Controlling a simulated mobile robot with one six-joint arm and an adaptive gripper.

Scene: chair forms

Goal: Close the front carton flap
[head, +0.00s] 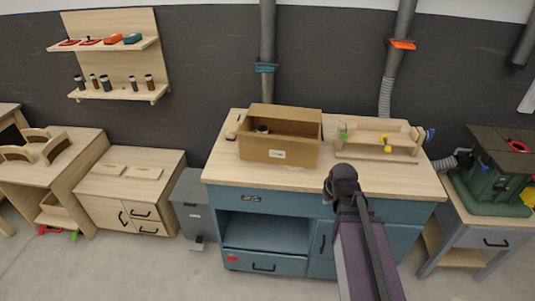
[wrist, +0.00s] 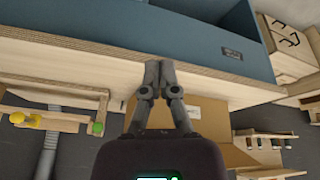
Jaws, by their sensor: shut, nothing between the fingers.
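The brown cardboard carton (head: 290,154) stands on the workbench, left of the arm in the head view. Its top is open, and a small round item (head: 263,129) shows inside. The front face bears a white label. I cannot tell whether the front flap hangs against that face. In the wrist view, which is upside down, part of the carton (wrist: 205,110) shows beyond the bench edge, partly hidden by my gripper. My gripper (wrist: 160,66) is shut and empty, its fingertips together near the bench's front edge. In the head view my arm hides its fingers.
The workbench (head: 230,172) has a wooden top and blue cabinet front. A wooden fixture (head: 378,140) with yellow and green parts stands right of the carton. A green machine (head: 490,190) is on the far-right bench. Pipes run up the wall behind.

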